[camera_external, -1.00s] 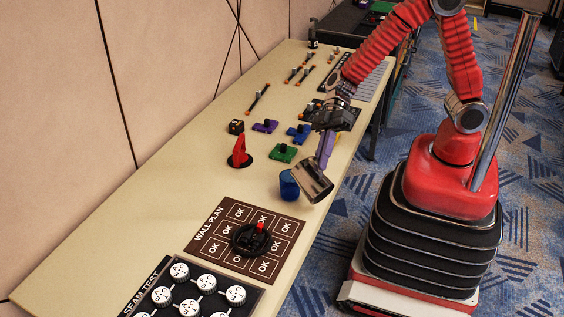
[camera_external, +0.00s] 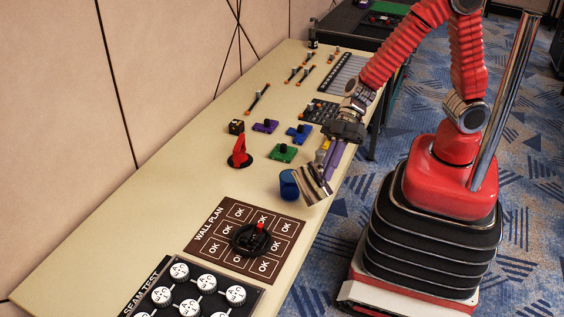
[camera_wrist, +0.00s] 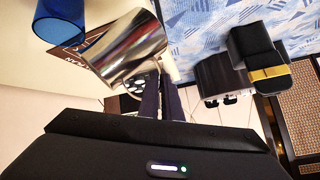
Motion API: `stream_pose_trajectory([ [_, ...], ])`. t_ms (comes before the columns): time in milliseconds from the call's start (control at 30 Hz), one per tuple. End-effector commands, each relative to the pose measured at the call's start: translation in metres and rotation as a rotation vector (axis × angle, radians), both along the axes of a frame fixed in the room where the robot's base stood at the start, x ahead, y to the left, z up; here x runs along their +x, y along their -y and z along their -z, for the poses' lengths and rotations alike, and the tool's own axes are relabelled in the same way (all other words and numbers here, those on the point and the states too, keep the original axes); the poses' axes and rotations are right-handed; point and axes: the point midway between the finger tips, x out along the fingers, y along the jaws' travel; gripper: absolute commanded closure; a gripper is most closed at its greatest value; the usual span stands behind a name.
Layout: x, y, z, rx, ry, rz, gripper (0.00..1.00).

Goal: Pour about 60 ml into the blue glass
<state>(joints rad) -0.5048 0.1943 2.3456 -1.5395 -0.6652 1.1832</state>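The blue glass (camera_external: 288,186) stands upright on the long table, beyond the wall plan board. It also shows at the upper left of the wrist view (camera_wrist: 60,18). A shiny metal jug (camera_external: 312,187) is tilted just right of the glass, its body close against it in the external view. I cannot tell whether they touch. The jug fills the upper middle of the wrist view (camera_wrist: 122,50). My gripper (camera_external: 328,160) is shut on the jug from above; its purple fingers (camera_wrist: 160,98) reach the jug's near side. Any liquid inside glass or jug is hidden.
The wall plan board (camera_external: 212,236) with a black wheel lies in front of the glass. The seam test panel (camera_external: 200,290) is nearer. A red lever (camera_external: 239,154) and a green block (camera_external: 283,153) stand behind. The table's left side is bare.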

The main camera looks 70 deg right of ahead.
Motion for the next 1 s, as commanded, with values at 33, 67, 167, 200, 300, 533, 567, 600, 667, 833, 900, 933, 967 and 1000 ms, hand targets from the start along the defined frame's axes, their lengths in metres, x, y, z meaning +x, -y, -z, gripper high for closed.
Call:
stream_pose_trajectory([
  [33, -0.001, -0.001, 0.001, -0.004, 0.008, -0.001, 1.0],
  [67, -0.002, -0.001, 0.002, -0.007, 0.014, 0.001, 1.0],
  [167, -0.003, -0.002, 0.004, -0.017, 0.036, 0.0, 1.0],
  [200, -0.003, -0.002, 0.005, -0.021, 0.044, 0.001, 1.0],
  [300, -0.004, -0.003, 0.007, -0.027, 0.056, 0.001, 1.0],
  [533, -0.004, -0.003, 0.007, -0.028, 0.058, 0.002, 1.0],
  [567, -0.004, -0.003, 0.007, -0.028, 0.058, 0.002, 1.0],
  [600, -0.004, -0.003, 0.007, -0.028, 0.058, 0.002, 1.0],
  [667, -0.004, -0.003, 0.007, -0.028, 0.058, 0.002, 1.0],
  [833, -0.004, -0.003, 0.008, -0.03, 0.062, 0.001, 1.0],
  [900, -0.005, -0.003, 0.009, -0.034, 0.069, 0.002, 1.0],
  [933, -0.005, -0.003, 0.009, -0.036, 0.073, 0.001, 1.0],
  [967, -0.006, -0.004, 0.01, -0.039, 0.077, 0.002, 1.0],
  [1000, -0.006, -0.004, 0.011, -0.042, 0.083, 0.003, 1.0],
])
